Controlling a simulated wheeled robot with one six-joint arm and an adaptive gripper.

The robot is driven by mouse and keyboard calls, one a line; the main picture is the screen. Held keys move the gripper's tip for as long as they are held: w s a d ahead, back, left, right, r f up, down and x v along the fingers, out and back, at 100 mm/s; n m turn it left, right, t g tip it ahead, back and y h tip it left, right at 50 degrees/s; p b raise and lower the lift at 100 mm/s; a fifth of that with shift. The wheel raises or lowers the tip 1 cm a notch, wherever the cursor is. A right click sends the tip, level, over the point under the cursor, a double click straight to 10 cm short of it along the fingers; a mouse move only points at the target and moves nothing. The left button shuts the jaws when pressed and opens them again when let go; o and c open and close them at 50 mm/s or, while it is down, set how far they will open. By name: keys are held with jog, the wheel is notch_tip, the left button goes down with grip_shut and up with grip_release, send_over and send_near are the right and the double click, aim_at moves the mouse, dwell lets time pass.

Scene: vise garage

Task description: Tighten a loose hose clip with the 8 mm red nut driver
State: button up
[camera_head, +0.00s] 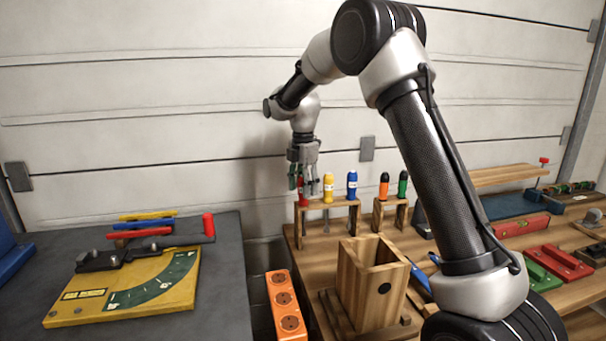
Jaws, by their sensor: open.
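A small wooden rack (340,203) at the left back of the wooden bench holds upright drivers. A red handle (303,199) at its left end is mostly hidden by my gripper; I take it for the red nut driver, but its size mark cannot be read. My gripper (305,188) points down over this red handle, with its fingers open around or just in front of it; contact cannot be told. A yellow-handled driver (328,187) and a blue-handled driver (351,186) stand to its right. I cannot make out a hose clip for certain.
A second rack holds orange (384,186) and green (403,184) drivers. A wooden box (360,285) stands in front. An orange socket strip (286,305) lies left of it. A yellow board (130,292) is on the grey table. My arm hides part of the bench.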

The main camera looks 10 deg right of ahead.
jog(key=shift+f, duration=1)
jog(key=c, duration=1.1)
jog(key=o, duration=0.4)
jog(key=shift+c, duration=0.2)
jog(key=c, duration=0.4)
jog(key=shift+r, duration=7.2)
